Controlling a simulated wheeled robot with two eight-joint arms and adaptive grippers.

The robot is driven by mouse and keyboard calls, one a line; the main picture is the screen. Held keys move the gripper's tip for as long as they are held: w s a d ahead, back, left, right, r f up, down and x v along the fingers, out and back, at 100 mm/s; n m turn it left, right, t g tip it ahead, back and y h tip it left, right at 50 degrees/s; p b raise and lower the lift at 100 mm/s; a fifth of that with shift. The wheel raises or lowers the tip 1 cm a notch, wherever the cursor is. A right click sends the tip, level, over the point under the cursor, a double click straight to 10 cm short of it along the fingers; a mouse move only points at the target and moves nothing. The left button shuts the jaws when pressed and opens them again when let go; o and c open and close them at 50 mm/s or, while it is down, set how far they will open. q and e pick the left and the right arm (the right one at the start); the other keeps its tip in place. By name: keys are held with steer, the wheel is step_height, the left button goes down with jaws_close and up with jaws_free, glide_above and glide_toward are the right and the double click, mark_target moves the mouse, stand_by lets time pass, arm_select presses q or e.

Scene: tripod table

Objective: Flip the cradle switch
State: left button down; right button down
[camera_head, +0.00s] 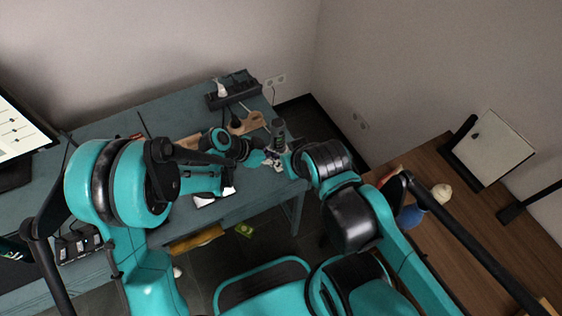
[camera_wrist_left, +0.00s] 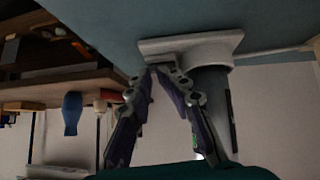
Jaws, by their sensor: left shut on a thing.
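In the left wrist view a pale grey cradle (camera_wrist_left: 222,46), a flat plate with a round collar, sits on the teal table (camera_wrist_left: 110,22). A dark grey cylinder (camera_wrist_left: 216,100) stands in the collar; it also appears as a dark upright shape in the head view (camera_head: 279,128). My left gripper (camera_wrist_left: 163,74) has its fingertips together at the cradle plate's edge, shut on it. In the head view my left gripper (camera_head: 270,157) is at the table's right end, small and partly covered. My right gripper (camera_head: 291,160) is beside it, its fingers unclear. I cannot make out the switch itself.
A black power strip (camera_head: 232,89) with a white plug lies at the table's back edge. A wooden piece (camera_head: 247,123) lies near the cradle. A wooden bench (camera_head: 450,225) stands to the right. My two arms crowd the table's right end.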

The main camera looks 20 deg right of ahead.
arm_select(q)
steer(key=shift+w+a+r, duration=0.1)
steer(key=shift+w+r, duration=0.05)
steer(key=shift+w, duration=0.3)
steer(key=shift+w+a+r, duration=0.1)
steer(key=shift+a+r, duration=0.1)
steer(key=shift+r, duration=0.05)
steer(key=v, duration=0.7)
steer(key=shift+s, duration=0.45)
steer(key=shift+a, duration=0.1)
